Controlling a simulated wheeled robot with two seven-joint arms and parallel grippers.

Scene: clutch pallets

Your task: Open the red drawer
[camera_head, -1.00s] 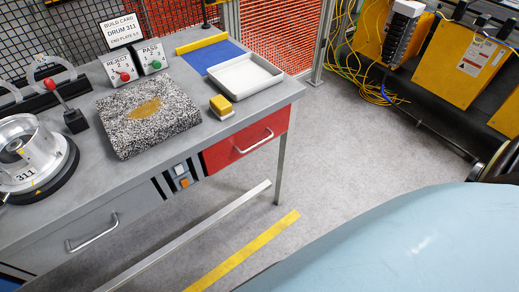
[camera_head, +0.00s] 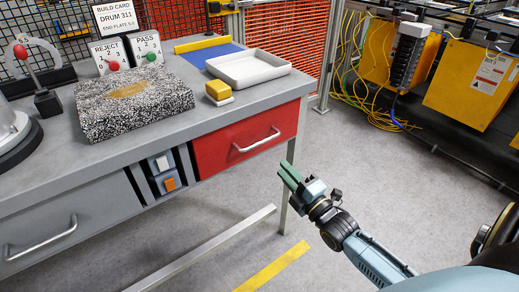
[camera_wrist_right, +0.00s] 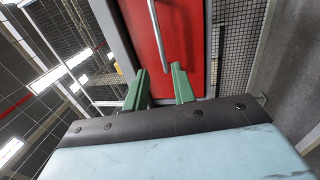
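The red drawer (camera_head: 228,148) is in the right end of the grey workbench, its front flush with the bench in the head view. Its silver bar handle (camera_head: 257,140) runs across the front. My right gripper (camera_head: 288,172) is below and in front of the drawer's right end, apart from the handle. In the right wrist view the red front (camera_wrist_right: 178,35) and the handle (camera_wrist_right: 158,32) lie beyond the two green fingers of my right gripper (camera_wrist_right: 160,80). The fingers are spread with nothing between them. My left gripper is not in view.
The grey bench (camera_head: 60,178) carries a speckled block (camera_head: 125,115), a white tray (camera_head: 245,80) and a yellow block (camera_head: 218,90). A grey drawer (camera_head: 85,215) is at the left. A bench leg (camera_head: 288,190) and a low rail (camera_head: 215,245) are near my gripper.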

